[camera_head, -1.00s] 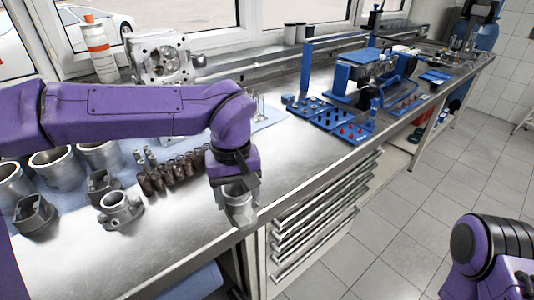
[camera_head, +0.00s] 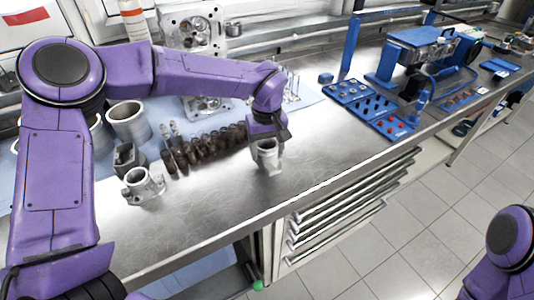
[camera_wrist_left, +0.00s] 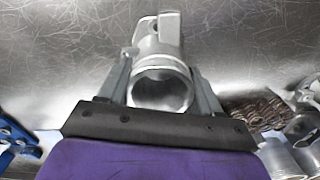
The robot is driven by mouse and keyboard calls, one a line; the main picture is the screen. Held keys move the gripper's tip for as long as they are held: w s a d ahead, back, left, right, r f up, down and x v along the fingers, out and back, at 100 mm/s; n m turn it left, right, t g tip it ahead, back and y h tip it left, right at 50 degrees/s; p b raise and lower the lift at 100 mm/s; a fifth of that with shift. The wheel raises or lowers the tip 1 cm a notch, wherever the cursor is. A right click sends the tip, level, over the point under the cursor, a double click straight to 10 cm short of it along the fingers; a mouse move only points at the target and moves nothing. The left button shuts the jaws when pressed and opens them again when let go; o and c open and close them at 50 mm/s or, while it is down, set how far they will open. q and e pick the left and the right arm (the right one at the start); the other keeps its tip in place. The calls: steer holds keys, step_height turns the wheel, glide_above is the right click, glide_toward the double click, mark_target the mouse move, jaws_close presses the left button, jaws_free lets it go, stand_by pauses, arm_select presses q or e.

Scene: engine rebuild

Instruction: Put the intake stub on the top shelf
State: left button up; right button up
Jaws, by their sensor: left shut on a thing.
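My left gripper (camera_head: 268,160) is shut on a grey metal tube-like part, the intake stub (camera_wrist_left: 158,50), above the steel bench top in the head view. In the left wrist view, the stub sits between the two fingers, its round open end toward the camera and a tab at its far side. In the head view the stub (camera_head: 267,150) is partly hidden by the gripper; I cannot tell whether it touches the bench. My right gripper is out of view; only part of my right arm shows at lower right. I cannot make out the top shelf for certain.
The steel bench (camera_head: 205,220) is clear in front of the gripper. A similar flanged part (camera_head: 143,187), cylinder liners (camera_head: 129,122) and a row of dark parts (camera_head: 205,146) lie left. Blue trays (camera_head: 365,105) stand right. Drawers (camera_head: 340,205) are below the front edge.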

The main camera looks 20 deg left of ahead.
mark_target(266, 158)
arm_select(q)
steer(key=shift+s+a+f, duration=0.1)
steer(key=shift+s+f, duration=0.1)
steer(key=shift+f, duration=1.4)
steer(key=shift+w+f, duration=0.15)
steer(key=shift+w, duration=0.05)
steer(key=o, duration=1.3)
steer(key=shift+s, duration=0.1)
steer(key=shift+f, duration=0.1)
